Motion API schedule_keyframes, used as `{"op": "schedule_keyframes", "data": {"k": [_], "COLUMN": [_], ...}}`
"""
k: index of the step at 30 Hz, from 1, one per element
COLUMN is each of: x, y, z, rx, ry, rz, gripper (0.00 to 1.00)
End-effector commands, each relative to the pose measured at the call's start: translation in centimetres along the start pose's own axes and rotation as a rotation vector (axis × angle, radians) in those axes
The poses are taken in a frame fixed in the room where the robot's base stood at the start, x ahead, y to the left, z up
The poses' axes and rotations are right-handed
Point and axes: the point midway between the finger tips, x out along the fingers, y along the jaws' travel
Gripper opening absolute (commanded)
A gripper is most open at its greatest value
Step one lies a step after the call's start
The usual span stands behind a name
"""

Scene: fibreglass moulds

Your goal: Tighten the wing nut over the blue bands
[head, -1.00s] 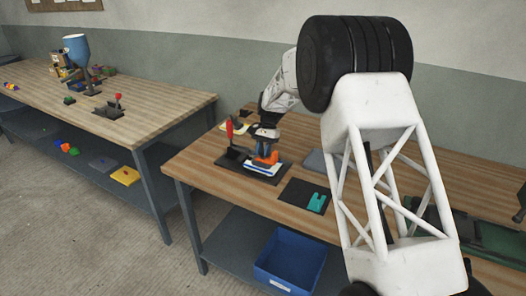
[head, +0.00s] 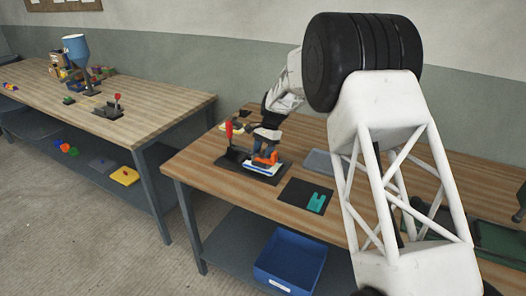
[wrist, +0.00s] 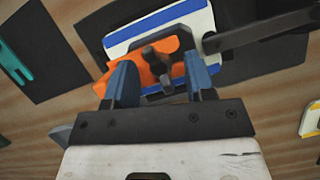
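The white plate with blue bands (wrist: 197,22) lies on a dark base in the wrist view, and its white and blue edge shows in the head view (head: 262,170). An orange piece (wrist: 115,73) lies over it. A dark wing nut (wrist: 156,58) stands in the middle, above the orange piece and plate. My gripper (wrist: 161,75) is open, its two blue fingers spread on either side of the wing nut, with visible gaps. In the head view my gripper (head: 266,148) is over the fixture, and the wing nut cannot be made out there.
A dark clamp arm (wrist: 262,30) reaches in from the right in the wrist view. A red handle (head: 229,129) stands left of the fixture. A teal piece (head: 316,203) lies on a dark mat in front. A grey slab (head: 319,161) lies to the right.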

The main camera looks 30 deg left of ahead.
Motion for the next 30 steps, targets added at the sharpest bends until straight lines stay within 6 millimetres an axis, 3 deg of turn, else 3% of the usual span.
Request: {"op": "schedule_keyframes", "data": {"k": [11, 24, 30], "x": [-1.1, -6.3, -7.6], "y": [0.0, 0.0, 0.0], "z": [0.0, -0.1, 0.0], "rx": [0.000, 0.001, 0.001], "ry": [0.000, 0.000, 0.000], "rz": [0.000, -0.001, 0.000], "gripper": [0.50, 0.50, 0.50]}}
